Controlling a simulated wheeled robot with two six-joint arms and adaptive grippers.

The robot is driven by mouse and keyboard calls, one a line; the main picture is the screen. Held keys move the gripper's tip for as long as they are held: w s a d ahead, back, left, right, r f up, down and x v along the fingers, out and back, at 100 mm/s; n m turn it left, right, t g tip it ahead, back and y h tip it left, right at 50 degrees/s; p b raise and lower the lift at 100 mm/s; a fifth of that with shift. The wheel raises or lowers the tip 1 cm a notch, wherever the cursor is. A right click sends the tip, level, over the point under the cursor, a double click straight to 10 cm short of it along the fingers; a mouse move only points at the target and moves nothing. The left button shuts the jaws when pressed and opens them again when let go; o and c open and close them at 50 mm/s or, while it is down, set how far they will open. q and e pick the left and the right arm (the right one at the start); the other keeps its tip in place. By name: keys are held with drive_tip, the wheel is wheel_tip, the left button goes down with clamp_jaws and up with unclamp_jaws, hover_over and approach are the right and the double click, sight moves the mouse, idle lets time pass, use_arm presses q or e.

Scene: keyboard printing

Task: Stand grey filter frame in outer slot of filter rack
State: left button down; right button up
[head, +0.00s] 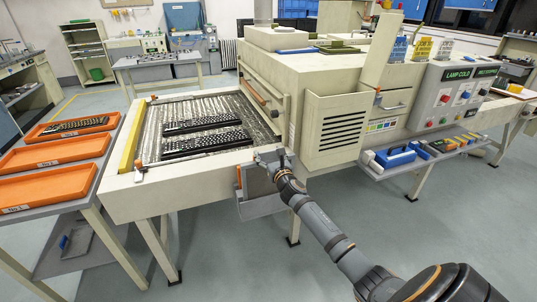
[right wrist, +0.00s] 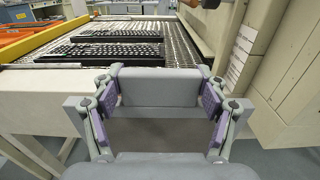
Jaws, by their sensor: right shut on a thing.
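My right gripper (head: 268,158) is at the front right corner of the conveyor bed, shut on the grey filter frame (head: 257,180). In the right wrist view, the purple pads of the right gripper (right wrist: 159,97) close on the two sides of a grey block of the filter frame (right wrist: 160,86). A grey holder that looks like the filter rack (head: 262,208) hangs below the bed edge, with an orange strip at its left. Frame and rack overlap in the head view, so I cannot tell whether the frame is inside a slot. My left gripper is out of view.
Two black keyboards (head: 205,143) lie on the mesh conveyor bed (head: 180,105). A cream machine housing (head: 335,130) stands to the right of the gripper. Orange trays (head: 50,160) sit on a side table at left. The floor in front of the rack is clear.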

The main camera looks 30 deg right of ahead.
wheel_tip(320, 180, down, 7)
drive_tip(key=b, duration=0.5)
drive_tip(key=shift+r, duration=0.2)
drive_tip(key=o, duration=1.8)
drive_tip(key=shift+r, duration=0.1)
drive_tip(key=shift+c, duration=0.2)
wheel_tip(320, 180, up, 6)
drive_tip(key=p, duration=0.6)
drive_tip(key=shift+r+p, duration=0.15)
drive_tip(key=shift+p, duration=0.15)
drive_tip(key=shift+s+f, duration=0.1)
drive_tip(key=shift+f, duration=0.15)
drive_tip(key=v, duration=1.2)
